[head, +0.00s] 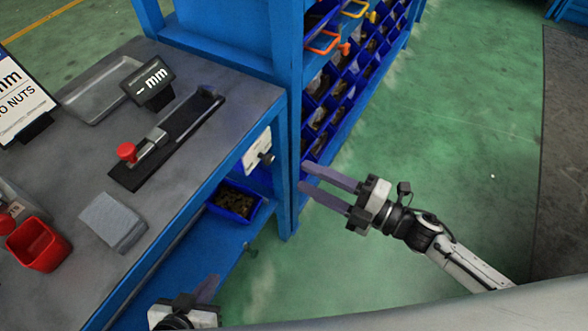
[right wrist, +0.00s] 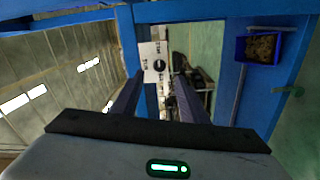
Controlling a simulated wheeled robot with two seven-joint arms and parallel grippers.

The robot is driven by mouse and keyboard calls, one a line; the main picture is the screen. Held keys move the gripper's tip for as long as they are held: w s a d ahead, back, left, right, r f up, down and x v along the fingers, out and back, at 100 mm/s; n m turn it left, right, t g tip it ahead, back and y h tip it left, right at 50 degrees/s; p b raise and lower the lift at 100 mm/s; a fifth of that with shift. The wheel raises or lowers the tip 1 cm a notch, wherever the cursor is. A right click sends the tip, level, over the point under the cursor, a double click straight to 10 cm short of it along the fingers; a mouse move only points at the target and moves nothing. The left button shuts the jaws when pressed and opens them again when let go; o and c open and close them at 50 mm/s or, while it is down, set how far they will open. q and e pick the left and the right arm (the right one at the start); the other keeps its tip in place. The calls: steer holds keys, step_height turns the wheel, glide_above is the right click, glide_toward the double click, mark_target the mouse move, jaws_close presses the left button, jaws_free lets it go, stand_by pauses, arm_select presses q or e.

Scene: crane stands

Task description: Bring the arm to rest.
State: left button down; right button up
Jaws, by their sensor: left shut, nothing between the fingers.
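My right gripper (head: 303,177) is open and empty over the green floor, right of the workbench, with its purple fingers pointing left toward the blue shelf. In the right wrist view its two fingers (right wrist: 160,72) stand apart with nothing held between them. My left gripper (head: 211,280) is at the bottom edge of the head view, just off the bench's front edge. Its fingers are together and hold nothing; part of its arm is cut off by the frame.
The grey workbench (head: 180,192) carries a red bin (head: 39,246), a grey block (head: 112,222), a measuring device (head: 165,140) and a tray (head: 98,88). A blue shelf (head: 290,120) with bins stands close to the right gripper's fingertips. Green floor (head: 470,110) is clear at the right.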

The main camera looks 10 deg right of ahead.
steer(key=shift+v, duration=1.05)
steer(key=s+d+f+m+g+h, duration=0.1)
steer(key=s+d+f+m+h, duration=0.2)
steer(key=m, duration=0.9)
steer(key=s+d+f+m+g+h, duration=0.1)
steer(key=s+d+f+m+h, duration=0.3)
steer(key=s+f+m+h, duration=0.5)
step_height(320, 180, down, 4)
steer(key=s+m, duration=0.2)
steer(key=m, duration=0.1)
